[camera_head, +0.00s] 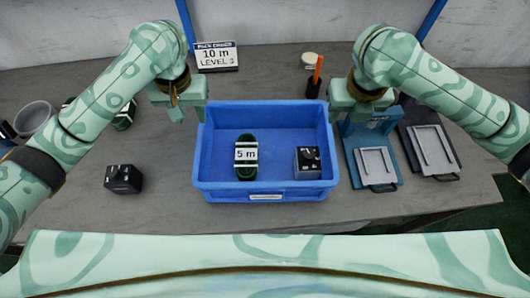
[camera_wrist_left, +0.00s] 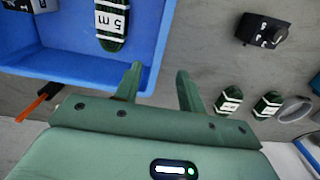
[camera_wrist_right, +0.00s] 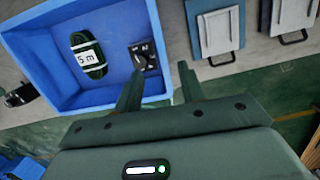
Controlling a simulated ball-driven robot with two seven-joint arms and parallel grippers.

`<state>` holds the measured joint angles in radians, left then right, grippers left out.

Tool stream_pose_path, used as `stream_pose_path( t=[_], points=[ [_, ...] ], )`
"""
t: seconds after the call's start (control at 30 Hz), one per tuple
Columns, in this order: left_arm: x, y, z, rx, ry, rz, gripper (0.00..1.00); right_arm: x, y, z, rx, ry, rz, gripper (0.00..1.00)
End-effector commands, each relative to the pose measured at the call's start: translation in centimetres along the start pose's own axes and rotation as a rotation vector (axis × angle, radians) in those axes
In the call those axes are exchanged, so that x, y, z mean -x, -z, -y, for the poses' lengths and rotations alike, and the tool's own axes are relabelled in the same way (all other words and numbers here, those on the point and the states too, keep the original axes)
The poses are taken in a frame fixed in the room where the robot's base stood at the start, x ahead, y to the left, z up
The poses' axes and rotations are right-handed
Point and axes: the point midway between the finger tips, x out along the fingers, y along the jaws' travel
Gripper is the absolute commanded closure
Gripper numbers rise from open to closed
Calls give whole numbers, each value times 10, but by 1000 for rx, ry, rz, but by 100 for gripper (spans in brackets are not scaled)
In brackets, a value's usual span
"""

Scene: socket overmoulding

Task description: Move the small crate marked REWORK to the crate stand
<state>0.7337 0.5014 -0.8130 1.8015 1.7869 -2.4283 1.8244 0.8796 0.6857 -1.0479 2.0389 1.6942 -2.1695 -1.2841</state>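A blue open crate (camera_head: 200,170) stands on the grey table in front of me; the small label on its front is too small to read. It holds a green cable coil tagged 5 m (camera_head: 246,170) and a black socket block (camera_head: 308,160). My left gripper (camera_head: 180,112) is open at the crate's left wall; in the left wrist view its fingers (camera_wrist_left: 159,78) appear either side of the rim. My right gripper (camera_head: 343,112) is open at the right wall; in the right wrist view its fingers (camera_wrist_right: 159,75) appear either side of that rim. I cannot identify the crate stand.
A black block (camera_head: 123,179) lies left of the crate, with coils (camera_head: 124,115) and a round container (camera_head: 34,118) beyond. A sign (camera_head: 216,57) and an orange stick in a dark holder (camera_head: 315,80) stand behind. Two plate fixtures (camera_head: 375,165) (camera_head: 432,150) lie at right.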

Motion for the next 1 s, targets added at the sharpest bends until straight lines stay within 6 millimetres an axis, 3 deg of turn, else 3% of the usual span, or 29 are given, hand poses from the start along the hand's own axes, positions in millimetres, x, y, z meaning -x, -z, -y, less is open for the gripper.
stream_pose_path(
  t=[0.6,0.8,1.0],
  points=[
    [-118,-2,0,0,2,3,60,-118,1,-1,-2,-1,-3,60],
    [-137,-1,0,0,0,2,60,-137,1,0,-2,-1,-1,60],
    [-142,-1,0,-1,1,1,60,-142,0,-1,0,-2,0,60]
  ],
)
